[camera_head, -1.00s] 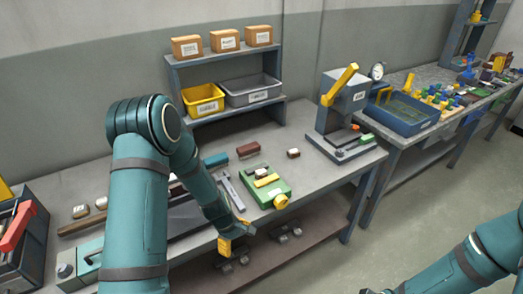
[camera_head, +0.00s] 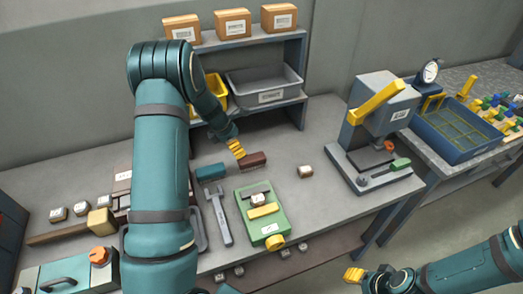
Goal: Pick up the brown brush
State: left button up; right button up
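The brown brush (camera_head: 256,161) lies on the workbench behind the green fixture, its bristles just visible along its lower edge. My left gripper (camera_head: 238,154) reaches down from the left, with its yellow fingertips at the left end of the brush. The fingers overlap in this view, so I cannot tell their opening or whether they touch the brush. My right gripper (camera_head: 353,275) is low in front of the bench, away from the brush; its finger opening is unclear.
A teal block (camera_head: 210,172) lies just left of the brush. The green fixture (camera_head: 278,226) and a grey fork-shaped tool (camera_head: 219,215) are in front. A small metal block (camera_head: 305,171) is to the right. The shelf (camera_head: 290,102) with bins stands behind; the press (camera_head: 377,125) is farther right.

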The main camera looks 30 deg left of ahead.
aim_at(250, 158)
pick_arm(q)
jog(key=shift+w+f, duration=0.1)
jog(key=b+x, duration=0.1)
jog(key=x, duration=0.6)
jog(key=shift+d+f, duration=0.1)
jog(key=shift+f, duration=0.2)
jog(key=x, duration=0.2)
jog(key=w+x, duration=0.1)
jog(key=x, duration=0.2)
jog(key=shift+w+d+f, duration=0.1)
jog(key=shift+d+f, duration=0.05)
jog(key=shift+f, duration=0.05)
jog(key=shift+f+b, duration=0.15)
jog(key=shift+b, duration=0.15)
jog(key=c, duration=1.3)
